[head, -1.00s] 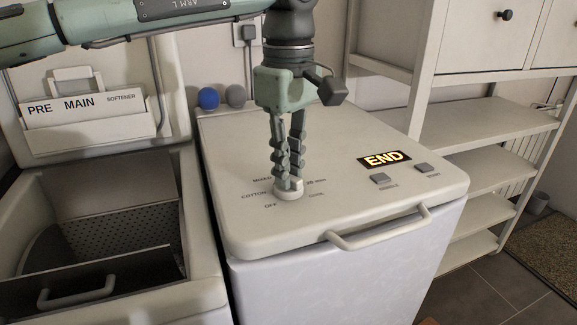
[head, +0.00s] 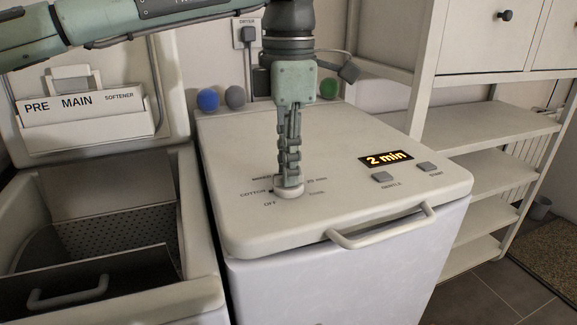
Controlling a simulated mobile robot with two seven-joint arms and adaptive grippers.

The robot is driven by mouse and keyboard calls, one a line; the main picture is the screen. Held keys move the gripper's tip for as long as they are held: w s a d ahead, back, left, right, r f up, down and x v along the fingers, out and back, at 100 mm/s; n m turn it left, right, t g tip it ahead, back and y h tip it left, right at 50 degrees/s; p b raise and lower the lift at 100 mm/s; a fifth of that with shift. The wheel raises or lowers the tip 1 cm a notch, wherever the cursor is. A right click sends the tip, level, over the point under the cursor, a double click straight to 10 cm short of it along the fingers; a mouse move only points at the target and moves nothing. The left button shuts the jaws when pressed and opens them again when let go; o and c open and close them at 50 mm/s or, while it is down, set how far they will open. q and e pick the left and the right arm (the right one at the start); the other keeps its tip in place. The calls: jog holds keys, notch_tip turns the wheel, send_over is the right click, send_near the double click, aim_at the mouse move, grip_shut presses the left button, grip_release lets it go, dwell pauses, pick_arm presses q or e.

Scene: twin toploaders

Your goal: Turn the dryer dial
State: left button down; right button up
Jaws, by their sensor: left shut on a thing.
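The dryer dial (head: 289,193) is a round, pale knob on the top panel of the white dryer (head: 350,215), with labels around it such as COTTON and OFF. My left gripper (head: 290,182) points straight down and is shut on the dial; its fingers hide much of the knob and its pointer. The dryer display (head: 386,158) reads "2 min" in lit letters. My right gripper is not in view.
Two grey buttons (head: 382,178) (head: 427,167) and a front handle (head: 382,229) are on the dryer lid. An open washer (head: 110,240) stands at left. Blue, grey and green balls (head: 208,100) sit behind. White shelves (head: 490,125) stand at right.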

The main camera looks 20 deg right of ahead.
pick_arm(q)
jog(key=n, duration=0.3)
jog(key=shift+b, duration=0.3)
jog(key=n, duration=0.3)
jog(key=shift+b, duration=0.35)
jog(key=shift+n, duration=1.2)
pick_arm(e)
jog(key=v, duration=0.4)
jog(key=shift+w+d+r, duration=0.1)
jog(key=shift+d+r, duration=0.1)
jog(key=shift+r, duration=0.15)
pick_arm(q)
jog(key=c, duration=1.5)
grip_release()
jog(key=shift+c, duration=0.2)
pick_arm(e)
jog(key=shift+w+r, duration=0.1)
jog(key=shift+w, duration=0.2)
